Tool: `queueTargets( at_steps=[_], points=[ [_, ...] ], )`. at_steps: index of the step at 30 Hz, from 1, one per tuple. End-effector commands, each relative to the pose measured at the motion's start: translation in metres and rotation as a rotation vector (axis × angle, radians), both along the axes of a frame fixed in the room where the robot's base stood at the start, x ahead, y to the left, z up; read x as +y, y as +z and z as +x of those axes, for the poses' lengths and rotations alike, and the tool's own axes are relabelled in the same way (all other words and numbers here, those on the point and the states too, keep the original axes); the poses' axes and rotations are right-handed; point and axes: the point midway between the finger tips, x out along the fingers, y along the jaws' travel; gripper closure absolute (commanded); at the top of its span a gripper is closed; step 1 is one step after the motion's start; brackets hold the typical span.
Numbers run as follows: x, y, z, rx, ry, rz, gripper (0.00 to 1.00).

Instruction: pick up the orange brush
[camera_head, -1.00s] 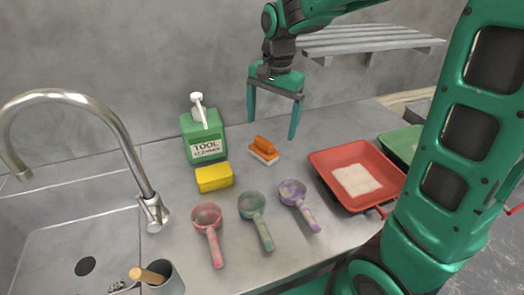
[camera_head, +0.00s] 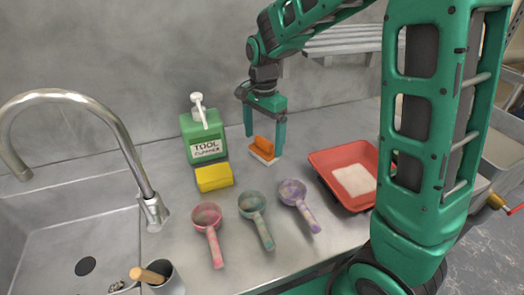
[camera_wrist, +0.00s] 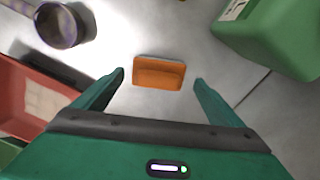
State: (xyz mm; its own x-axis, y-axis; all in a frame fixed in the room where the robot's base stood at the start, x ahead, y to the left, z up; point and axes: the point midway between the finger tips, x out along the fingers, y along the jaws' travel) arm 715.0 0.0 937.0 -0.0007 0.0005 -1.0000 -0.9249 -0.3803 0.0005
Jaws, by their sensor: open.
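The orange brush (camera_head: 263,147) has an orange handle over a pale base and lies on the metal counter, right of the green bottle. In the wrist view the brush (camera_wrist: 159,73) shows just beyond and between the fingertips. My gripper (camera_head: 264,145) is open and empty, pointing down, with one finger on each side of the brush in the head view. In the wrist view my gripper (camera_wrist: 160,78) has its fingers spread wider than the brush, and neither touches it. I cannot tell exactly how high the fingertips are above the counter.
The green tool cleaner bottle (camera_head: 204,135) and yellow sponge (camera_head: 214,177) are left of the brush. Pink (camera_head: 208,220), green (camera_head: 254,212) and purple (camera_head: 297,197) scoops lie in front. A red tray (camera_head: 334,158) is at the right. The sink (camera_head: 60,245) is far left.

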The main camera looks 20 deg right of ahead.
Motion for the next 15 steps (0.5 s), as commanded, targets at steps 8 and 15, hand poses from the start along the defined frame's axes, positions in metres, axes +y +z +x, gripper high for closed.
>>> queueTargets(
  at_steps=[8,15],
  points=[
    [-0.002,-0.035,-0.001,0.002,0.000,-0.001,0.09],
    [-0.002,-0.039,-0.001,0.001,-0.001,0.000,0.09]
  ],
)
